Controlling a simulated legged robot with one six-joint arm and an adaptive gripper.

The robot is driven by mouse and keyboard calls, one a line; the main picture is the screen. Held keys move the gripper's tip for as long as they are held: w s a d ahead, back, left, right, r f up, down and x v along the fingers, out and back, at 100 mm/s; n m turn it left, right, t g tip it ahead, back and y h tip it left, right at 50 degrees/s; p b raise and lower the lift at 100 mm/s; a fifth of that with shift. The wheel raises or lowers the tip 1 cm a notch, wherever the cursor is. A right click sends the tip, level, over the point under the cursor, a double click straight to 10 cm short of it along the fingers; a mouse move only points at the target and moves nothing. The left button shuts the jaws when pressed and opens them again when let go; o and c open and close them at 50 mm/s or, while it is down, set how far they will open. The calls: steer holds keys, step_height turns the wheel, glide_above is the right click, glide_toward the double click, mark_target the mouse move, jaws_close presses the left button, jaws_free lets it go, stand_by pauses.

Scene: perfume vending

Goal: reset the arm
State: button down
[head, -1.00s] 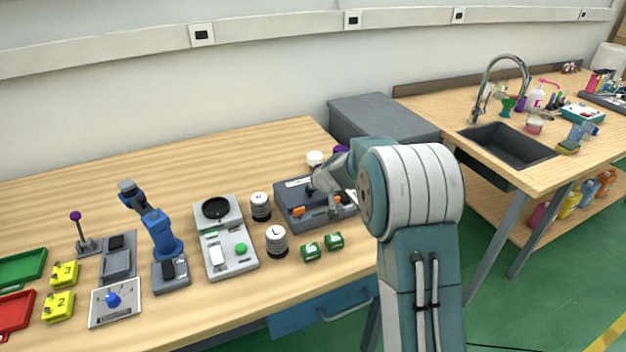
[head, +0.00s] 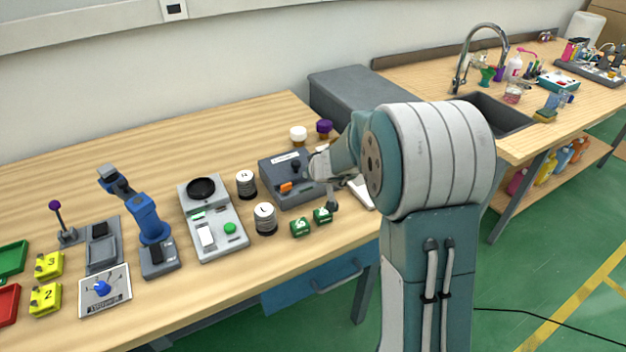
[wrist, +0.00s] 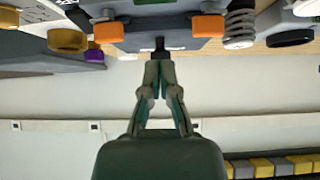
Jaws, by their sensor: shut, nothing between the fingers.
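My gripper (wrist: 158,72) is shut and empty in the wrist view, its fingertips together. In that view a grey box with two orange parts (wrist: 108,32) lies just beyond the fingertips, with a small dark part in front of them. I cannot tell whether they touch it. In the head view my arm reaches over the right side of the bench, and the grey box (head: 275,172) is just left of its forearm. The gripper's fingers are mostly hidden there.
Two green blocks (head: 302,227), labelled cylinders (head: 265,218) and a scale-like device (head: 218,240) stand left of my arm. A white-lidded jar (head: 298,134) and a purple-lidded jar (head: 324,127) stand behind. A blue small arm (head: 150,217) and yellow blocks (head: 46,298) are farther left. A sink (head: 490,112) is at right.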

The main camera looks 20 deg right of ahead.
steer(key=s+a+r+n+g+y, duration=0.1)
steer(key=s+a+r+y, duration=0.1)
steer(key=s+a+r, duration=0.35)
steer(key=s+a+r+y, duration=0.1)
steer(key=s+a+r, duration=0.2)
steer(key=s+r, duration=0.6)
steer(key=s+d+m+g+h, duration=0.1)
steer(key=s+d+h, duration=0.1)
steer(key=s, duration=0.8)
steer(key=s+d+m+g+h, duration=0.1)
steer(key=s+d+m+h, duration=0.1)
steer(key=s, duration=0.9)
steer(key=shift+s+d+f+g+h, duration=0.2)
steer(key=shift+s+f+g+h, duration=0.1)
steer(key=shift+f, duration=0.15)
